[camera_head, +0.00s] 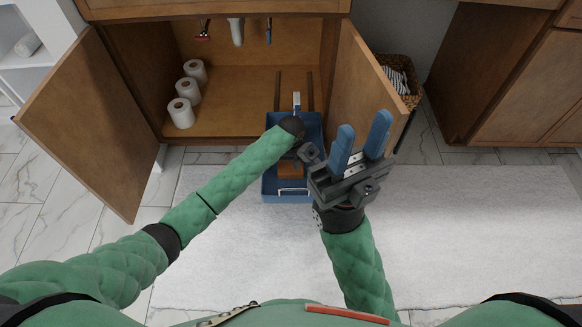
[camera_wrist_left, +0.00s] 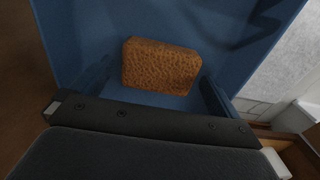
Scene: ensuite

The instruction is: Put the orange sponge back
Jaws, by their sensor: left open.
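The orange sponge (camera_wrist_left: 161,66) lies inside the blue pull-out bin (camera_head: 270,185). Part of the sponge shows in the head view (camera_head: 290,171) near the bin's front, below my left wrist. My left gripper (camera_wrist_left: 158,75) is open over the bin, its blue fingers on either side of the sponge in the left wrist view. Whether they touch it I cannot tell. In the head view my left arm hides most of that gripper and the middle of the bin. My right gripper (camera_head: 363,126) is open and empty, raised to the right of the bin.
The cabinet's left door (camera_head: 85,120) and right door (camera_head: 362,85) stand open. Three toilet rolls (camera_head: 187,88) stand inside on the left. Tools hang at the back. A wicker basket (camera_head: 408,97) stands behind the right door. A white rug (camera_head: 470,220) covers the clear floor.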

